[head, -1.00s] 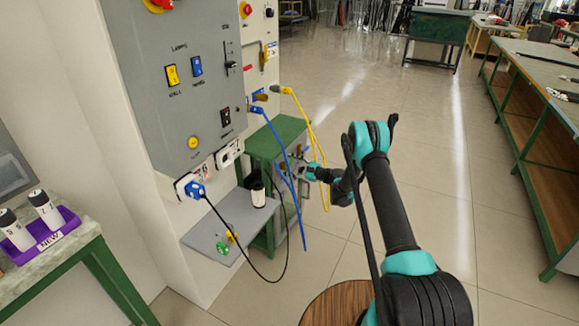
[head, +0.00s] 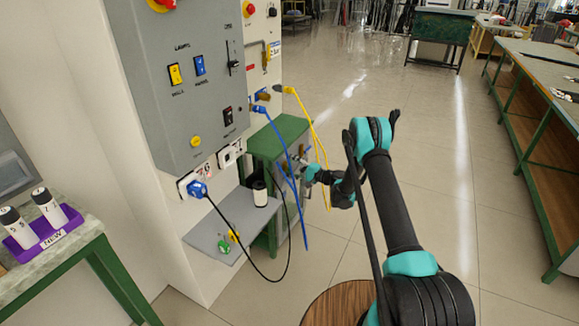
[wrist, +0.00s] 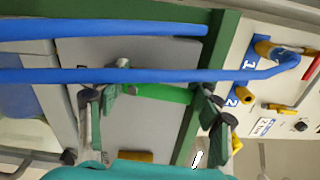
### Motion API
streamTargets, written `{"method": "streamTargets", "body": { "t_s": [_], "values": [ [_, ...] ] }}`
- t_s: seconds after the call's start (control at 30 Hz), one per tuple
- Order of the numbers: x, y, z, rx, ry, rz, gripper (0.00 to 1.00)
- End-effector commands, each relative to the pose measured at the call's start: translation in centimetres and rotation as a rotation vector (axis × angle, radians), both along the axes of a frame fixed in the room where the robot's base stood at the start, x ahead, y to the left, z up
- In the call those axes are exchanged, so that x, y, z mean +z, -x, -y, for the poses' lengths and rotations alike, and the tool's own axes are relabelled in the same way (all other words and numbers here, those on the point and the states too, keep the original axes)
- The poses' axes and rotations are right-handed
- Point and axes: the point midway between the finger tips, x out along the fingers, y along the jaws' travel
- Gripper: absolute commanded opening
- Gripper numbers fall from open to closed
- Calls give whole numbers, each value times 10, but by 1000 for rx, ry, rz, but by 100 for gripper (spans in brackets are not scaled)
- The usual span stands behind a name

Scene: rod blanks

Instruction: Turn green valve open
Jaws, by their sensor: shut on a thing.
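The green valve handle (wrist: 162,93) shows in the wrist view as a green bar lying between my two fingers. My gripper (wrist: 150,105) is shut on it, with one finger at each end of the bar. A blue cable crosses just above the handle in that view. The valve handle is too small or hidden to make out there.
Blue (head: 287,160) and yellow (head: 312,125) cables hang close to my gripper. A grey shelf (head: 208,236) holds a white cylinder (head: 260,194) and small green and yellow parts. Open floor (head: 440,180) lies to the right.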

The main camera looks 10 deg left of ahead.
Motion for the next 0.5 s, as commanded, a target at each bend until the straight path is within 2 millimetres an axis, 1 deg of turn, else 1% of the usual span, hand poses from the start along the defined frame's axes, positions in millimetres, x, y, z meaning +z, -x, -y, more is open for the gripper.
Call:
{"method": "streamTargets", "body": {
  "t_s": [0.2,0.5],
  "values": [
    [-1,3,-1,1,29,77,36],
    [-2,4,-1,2,41,112,36]
  ]
}}
